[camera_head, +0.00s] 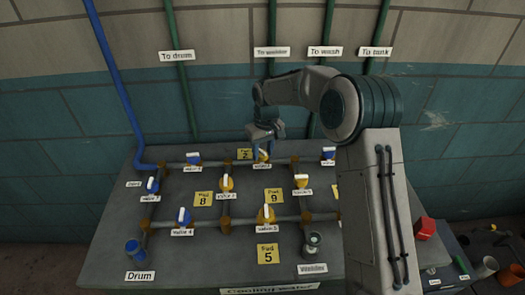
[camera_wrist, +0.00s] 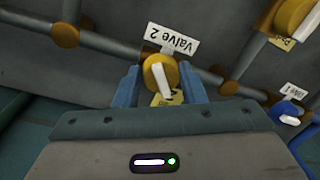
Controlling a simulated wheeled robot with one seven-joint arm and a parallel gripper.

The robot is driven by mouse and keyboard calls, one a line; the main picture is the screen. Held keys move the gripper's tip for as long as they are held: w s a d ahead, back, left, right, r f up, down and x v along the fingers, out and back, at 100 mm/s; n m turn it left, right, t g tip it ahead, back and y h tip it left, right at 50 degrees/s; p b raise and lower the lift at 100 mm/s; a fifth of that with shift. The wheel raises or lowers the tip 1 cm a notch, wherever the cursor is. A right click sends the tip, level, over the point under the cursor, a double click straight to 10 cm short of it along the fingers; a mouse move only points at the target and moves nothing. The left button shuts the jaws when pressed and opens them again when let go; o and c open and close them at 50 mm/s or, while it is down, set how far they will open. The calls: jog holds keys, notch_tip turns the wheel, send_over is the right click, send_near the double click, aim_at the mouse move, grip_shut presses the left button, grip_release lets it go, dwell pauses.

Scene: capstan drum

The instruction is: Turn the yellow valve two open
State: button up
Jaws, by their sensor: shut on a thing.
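In the head view the gripper (camera_head: 264,143) reaches down over valve two (camera_head: 264,157) on the board's upper pipe. The fingers partly hide the valve there.
Other yellow valves stand close by, one lower left (camera_head: 227,184) and one lower right (camera_head: 301,182). A blue valve (camera_head: 194,159) is to the left on the same pipe. Vertical green pipes (camera_head: 271,90) run up the wall behind. A red container (camera_head: 424,229) stands at the right.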

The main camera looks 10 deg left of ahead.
aim_at(262, 150)
jog(key=n, duration=0.5)
jog(key=shift+w+a+r+n, duration=0.1)
jog(key=shift+w+n, duration=0.05)
jog(key=shift+n, duration=0.15)
jog(key=shift+n+h+p, duration=0.3)
jog(key=shift+n+p, duration=0.1)
jog(key=shift+n, duration=1.9)
jog(key=shift+w, duration=0.1)
jog(key=o, duration=1)
notch_tip(262, 150, up, 14)
jog(key=b, duration=0.1)
jog(key=shift+w, duration=0.45)
jog(key=shift+a, duration=0.1)
